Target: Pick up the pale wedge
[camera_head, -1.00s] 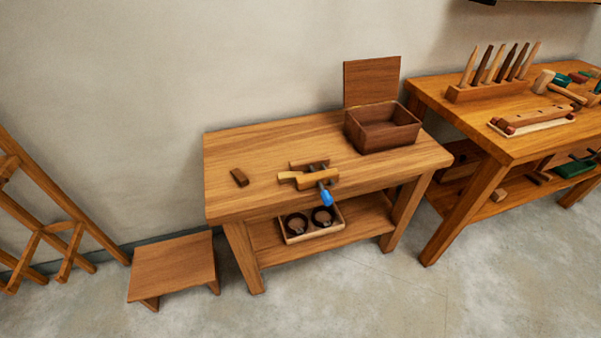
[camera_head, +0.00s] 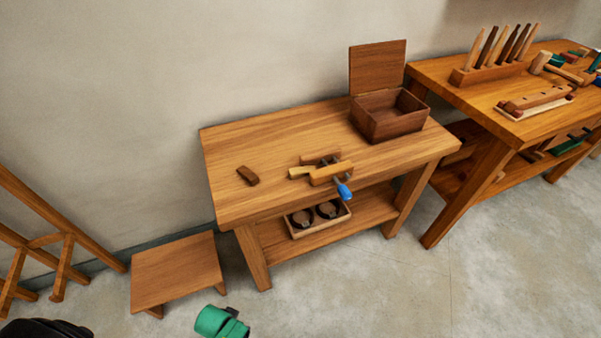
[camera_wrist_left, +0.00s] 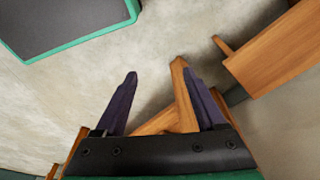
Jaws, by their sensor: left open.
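A small pale, yellowish wooden piece (camera_head: 299,172), which looks like the pale wedge, is on the low bench. It sticks out to the left from a wooden clamp (camera_head: 330,173) with a blue handle (camera_head: 344,191). Its right end is hidden by the clamp, so I cannot tell if it is gripped there. My left gripper (camera_wrist_left: 160,76) is open in the left wrist view, with nothing between its dark fingers. It is over the floor and wooden bars, away from the pale piece. My right gripper is not in view.
A darker wood block (camera_head: 247,175) lies at the bench's left, an open box (camera_head: 390,122) at its back right. A tray (camera_head: 318,228) with two round dark items sits on the lower shelf. A stool (camera_head: 175,268) stands left of the bench (camera_head: 235,140). The front floor is mostly clear.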

